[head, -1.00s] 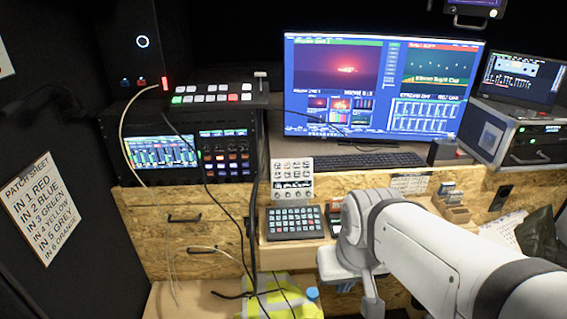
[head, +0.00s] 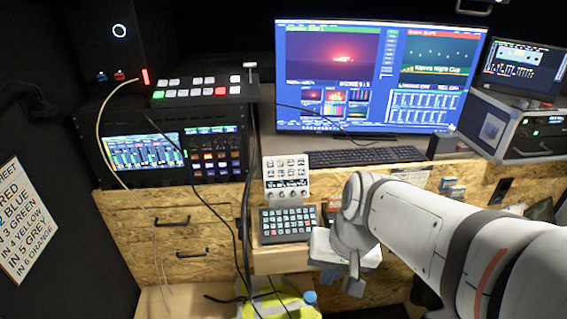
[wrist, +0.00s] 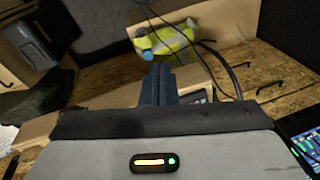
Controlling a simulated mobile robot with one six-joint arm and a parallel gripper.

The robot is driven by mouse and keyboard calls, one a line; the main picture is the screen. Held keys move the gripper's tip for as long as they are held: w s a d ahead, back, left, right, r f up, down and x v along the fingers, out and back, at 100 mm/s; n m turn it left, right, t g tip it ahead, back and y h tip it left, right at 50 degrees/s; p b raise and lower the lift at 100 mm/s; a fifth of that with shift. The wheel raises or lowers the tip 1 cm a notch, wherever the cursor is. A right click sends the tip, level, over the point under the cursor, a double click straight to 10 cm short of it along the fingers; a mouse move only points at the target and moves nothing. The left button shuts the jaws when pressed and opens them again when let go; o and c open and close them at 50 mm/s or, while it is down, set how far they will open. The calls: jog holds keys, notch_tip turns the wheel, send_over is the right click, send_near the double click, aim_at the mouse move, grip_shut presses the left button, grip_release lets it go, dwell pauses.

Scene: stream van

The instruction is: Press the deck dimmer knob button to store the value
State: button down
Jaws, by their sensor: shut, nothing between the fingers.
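A pale panel (head: 286,177) with small screens or keys and a row of round knobs (head: 287,195) stands upright below the monitor in the head view. A dark keypad (head: 287,224) lies in front of it on a wooden ledge. I cannot tell which knob is the deck dimmer. My gripper shows in the wrist view (wrist: 158,70), its dark fingers together and empty, pointing toward a yellow-green container. In the head view my arm is right of the keypad, and the fingers cannot be made out there. No contact with any knob is visible.
A monitor (head: 377,78) and keyboard (head: 365,156) stand behind. A rack unit (head: 160,150) is at left, with loose cables hanging before the wooden drawers (head: 180,237). The yellow-green container (head: 275,305) is below the ledge; it also shows in the wrist view (wrist: 165,42).

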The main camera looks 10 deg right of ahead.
aim_at(304, 193)
jog(key=w+a+f+m+t+y+b, duration=0.2)
jog(key=w+a+f+m+y+b, duration=0.4)
jog(key=w+m+y, duration=0.5)
jog(key=w+d+m+t+h+b, duration=0.1)
jog(key=w+d+m+t+b, duration=0.3)
jog(key=w+d+m+t, duration=0.5)
jog(key=w+m+t, duration=0.1)
jog(key=w+m, duration=0.1)
jog(key=m, duration=0.1)
jog(key=shift+w+d+r, duration=0.2)
jog(key=shift+w+r, duration=0.05)
jog(key=shift+w, duration=0.1)
jog(key=shift+w, duration=0.1)
jog(key=w+f, duration=0.1)
jog(key=w, duration=0.1)
jog(key=w+f+b, duration=0.1)
jog(key=w, duration=0.1)
jog(key=w+f+b, duration=0.1)
jog(key=w, duration=0.1)
jog(key=shift+w+f, duration=0.1)
jog(key=shift+w+f+b, duration=0.2)
jog(key=shift+w+b, duration=0.1)
jog(key=shift+w, duration=0.55)
